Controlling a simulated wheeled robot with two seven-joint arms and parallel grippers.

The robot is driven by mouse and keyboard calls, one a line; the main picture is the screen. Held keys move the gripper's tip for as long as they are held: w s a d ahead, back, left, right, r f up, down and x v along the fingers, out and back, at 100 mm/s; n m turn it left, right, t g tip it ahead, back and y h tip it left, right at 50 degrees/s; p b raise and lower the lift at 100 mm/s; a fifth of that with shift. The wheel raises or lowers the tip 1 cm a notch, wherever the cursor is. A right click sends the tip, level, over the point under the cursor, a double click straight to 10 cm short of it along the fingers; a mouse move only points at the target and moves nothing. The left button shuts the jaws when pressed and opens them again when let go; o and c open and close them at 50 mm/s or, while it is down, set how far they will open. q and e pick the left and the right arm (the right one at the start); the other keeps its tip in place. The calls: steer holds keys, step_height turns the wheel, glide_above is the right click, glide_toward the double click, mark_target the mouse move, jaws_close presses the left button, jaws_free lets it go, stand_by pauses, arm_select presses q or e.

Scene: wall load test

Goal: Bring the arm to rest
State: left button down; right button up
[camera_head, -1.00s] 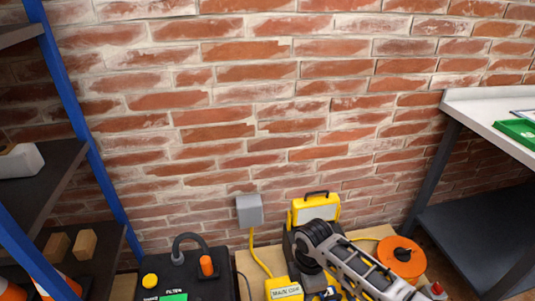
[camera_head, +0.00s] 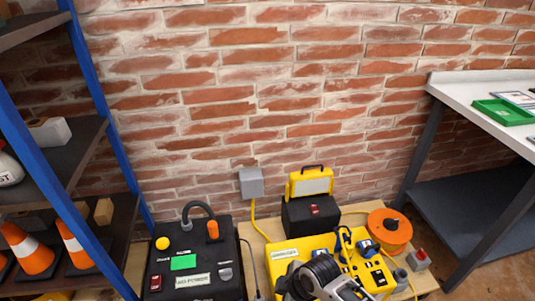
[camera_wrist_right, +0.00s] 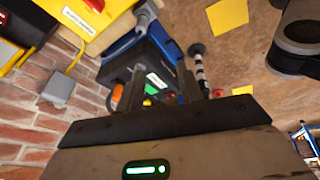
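Part of one of my arms, a black joint with pale grey links, shows at the bottom middle of the head view, in front of the yellow power box (camera_head: 308,246). No gripper can be made out in the head view. In the right wrist view, my right gripper (camera_wrist_right: 162,84) has its two dark fingers apart, with a gap between them. I see nothing held in that gap. Behind the fingers are a black box with a small label, an orange knob and a striped black-and-white rod (camera_wrist_right: 199,68). My left gripper is in neither view.
A black box (camera_head: 162,280) with a green screen (camera_head: 183,262) stands left of the yellow box. A yellow lamp (camera_head: 311,183), an orange cable reel (camera_head: 390,231) and a red button (camera_head: 420,257) are at right. Blue-framed shelving (camera_head: 90,75) and a white-topped bench (camera_head: 470,95) flank them.

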arm_select(q)
steer(key=p, duration=0.2)
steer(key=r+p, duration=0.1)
steer(key=p, duration=0.2)
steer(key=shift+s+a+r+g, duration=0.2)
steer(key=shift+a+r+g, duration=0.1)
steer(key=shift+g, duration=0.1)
arm_select(e)
steer(key=s+d+r+m+t, duration=0.4)
steer(key=s+d+r+m, duration=0.1)
steer(key=r+m, duration=0.2)
steer(key=s+d+r+m+t, duration=0.4)
steer(key=r+m, duration=0.3)
steer(key=r, duration=0.1)
steer(key=shift+s+d+r+t, duration=0.3)
steer(key=shift+s+d, duration=0.05)
steer(key=shift+d, duration=0.05)
